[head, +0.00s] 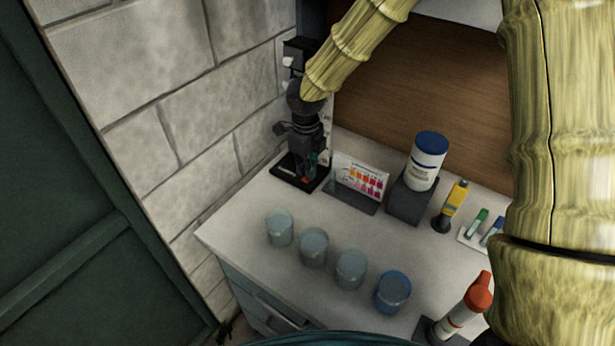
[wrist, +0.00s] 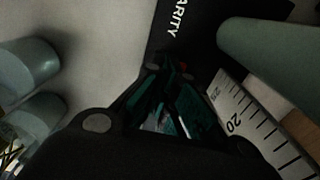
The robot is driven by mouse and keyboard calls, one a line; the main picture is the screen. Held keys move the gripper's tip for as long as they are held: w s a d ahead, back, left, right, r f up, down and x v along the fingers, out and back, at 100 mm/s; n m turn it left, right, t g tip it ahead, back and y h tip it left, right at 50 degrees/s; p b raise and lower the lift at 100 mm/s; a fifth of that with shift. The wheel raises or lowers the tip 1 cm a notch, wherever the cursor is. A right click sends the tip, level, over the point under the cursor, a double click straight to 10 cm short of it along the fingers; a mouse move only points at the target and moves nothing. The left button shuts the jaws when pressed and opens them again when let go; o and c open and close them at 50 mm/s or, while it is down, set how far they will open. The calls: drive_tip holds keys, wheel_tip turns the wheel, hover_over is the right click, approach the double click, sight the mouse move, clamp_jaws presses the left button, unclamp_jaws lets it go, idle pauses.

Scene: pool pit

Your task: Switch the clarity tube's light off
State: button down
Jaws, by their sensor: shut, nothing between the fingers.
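The clarity tube's stand has a black base plate (head: 285,170) at the back left of the counter, beside the block wall. White lettering ending in "ARITY" shows on the black base (wrist: 205,30) in the wrist view. A small red part, perhaps the light switch (wrist: 183,66), shows by my fingertips; red also shows on the base in the head view (head: 306,180). My gripper (head: 318,166) is shut and empty, pointing down low over the base. Whether it touches the red part I cannot tell. A grey-green cylinder, likely the tube (wrist: 265,45), is right of the fingers. My gripper mostly hides it in the head view.
A colour chart stand (head: 358,183) is just right of the base. A white jar (head: 428,160) on a dark block and a yellow meter (head: 453,200) stand farther right. Several cups (head: 314,247) line the counter front. A scale strip (wrist: 245,120) is close beside my fingers.

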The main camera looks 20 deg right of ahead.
drive_tip(key=shift+f+b, duration=0.3)
drive_tip(key=shift+f, duration=0.6)
idle(0.7)
drive_tip(key=shift+r+p, duration=3.25)
drive_tip(key=shift+r, duration=0.25)
